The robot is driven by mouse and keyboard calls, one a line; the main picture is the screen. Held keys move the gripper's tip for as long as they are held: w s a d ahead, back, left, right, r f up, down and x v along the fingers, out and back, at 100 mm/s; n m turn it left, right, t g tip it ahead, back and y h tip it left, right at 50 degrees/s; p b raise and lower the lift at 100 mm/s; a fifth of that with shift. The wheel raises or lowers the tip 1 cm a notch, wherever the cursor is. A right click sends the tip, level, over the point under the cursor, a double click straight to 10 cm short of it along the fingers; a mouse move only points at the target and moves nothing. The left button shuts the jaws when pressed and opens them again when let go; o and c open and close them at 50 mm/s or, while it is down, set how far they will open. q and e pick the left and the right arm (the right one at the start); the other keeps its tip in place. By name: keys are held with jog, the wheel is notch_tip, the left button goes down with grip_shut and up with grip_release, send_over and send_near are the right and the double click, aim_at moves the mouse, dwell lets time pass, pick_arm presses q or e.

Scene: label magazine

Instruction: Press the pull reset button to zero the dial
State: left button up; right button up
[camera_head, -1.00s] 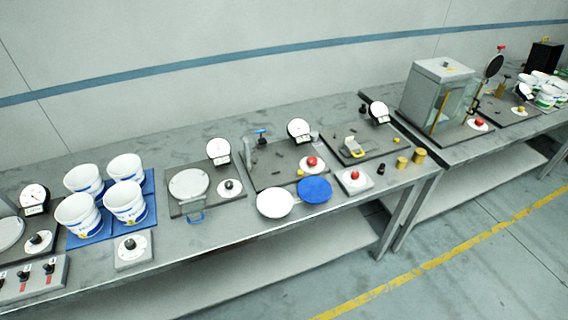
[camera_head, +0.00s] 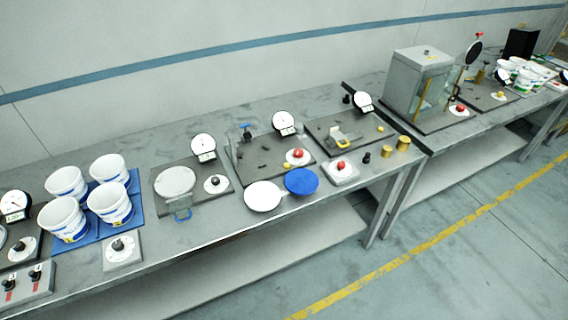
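Several stations with a round white dial and a button stand along the bench. A left-middle dial (camera_head: 203,147) stands behind a black button (camera_head: 216,180) on a white disc. A middle dial (camera_head: 284,123) stands behind a red button (camera_head: 298,153). A third dial (camera_head: 362,102) is to its right, with a red button on a white block (camera_head: 341,165) in front. Another dial (camera_head: 14,205) is at the left edge, near a black button (camera_head: 19,246). I cannot read the labels or tell which button is the pull reset. Neither gripper is in view.
White buckets (camera_head: 110,204) stand on a blue mat (camera_head: 92,231). A white disc (camera_head: 262,197) and a blue disc (camera_head: 301,181) lie at the bench's front edge. A grey cabinet (camera_head: 417,82) stands on the right. The floor (camera_head: 440,270) in front looks clear.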

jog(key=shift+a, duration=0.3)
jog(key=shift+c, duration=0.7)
